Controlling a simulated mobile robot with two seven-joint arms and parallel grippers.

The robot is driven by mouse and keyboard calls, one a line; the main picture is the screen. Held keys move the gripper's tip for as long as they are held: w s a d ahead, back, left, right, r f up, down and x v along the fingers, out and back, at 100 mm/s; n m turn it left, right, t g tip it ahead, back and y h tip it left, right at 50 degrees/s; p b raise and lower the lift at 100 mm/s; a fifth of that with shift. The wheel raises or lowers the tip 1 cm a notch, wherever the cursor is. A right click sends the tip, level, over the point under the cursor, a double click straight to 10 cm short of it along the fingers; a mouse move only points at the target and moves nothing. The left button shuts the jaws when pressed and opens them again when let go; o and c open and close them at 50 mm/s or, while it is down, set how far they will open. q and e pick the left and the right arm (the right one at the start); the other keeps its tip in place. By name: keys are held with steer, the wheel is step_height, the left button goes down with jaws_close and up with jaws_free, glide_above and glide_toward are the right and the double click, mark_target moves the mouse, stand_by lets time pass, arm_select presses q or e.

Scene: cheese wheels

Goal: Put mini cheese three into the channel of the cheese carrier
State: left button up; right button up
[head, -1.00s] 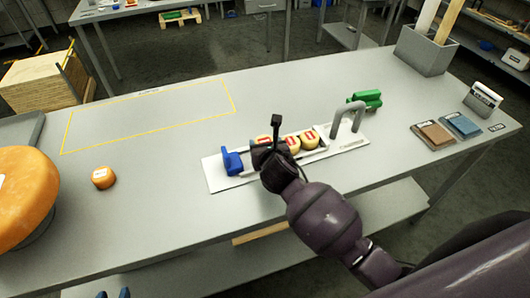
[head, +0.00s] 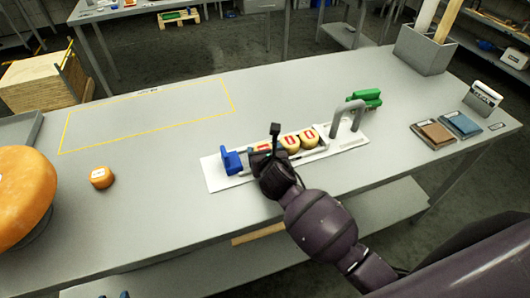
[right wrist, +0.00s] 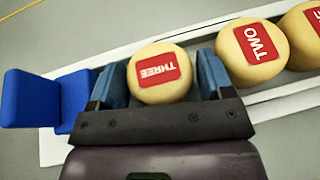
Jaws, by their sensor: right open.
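Mini cheese three (right wrist: 161,72), a small yellow wheel with a red label, lies in the channel of the white cheese carrier (head: 217,177). My right gripper (right wrist: 156,85) is open, its blue fingers on either side of the cheese; whether they touch it I cannot tell. In the head view cheese three (head: 263,147) is partly hidden by this gripper. Mini cheese two (right wrist: 262,52) lies to its right in the channel, with another mini cheese (head: 309,136) beyond.
A blue block (head: 231,161) stands at the carrier's left end and a grey handle (head: 347,115) at its right. A small orange cheese (head: 101,177) and a big orange wheel (head: 22,200) are at left. The yellow-outlined area (head: 150,115) is empty.

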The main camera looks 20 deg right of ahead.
steer(key=shift+r, duration=0.15)
steer(key=p+v, duration=0.1)
steer(key=v, duration=0.9)
steer(key=shift+s+r, duration=0.15)
steer(key=shift+s, duration=0.15)
steer(key=shift+s+r, duration=0.25)
steer(key=shift+s, duration=0.35)
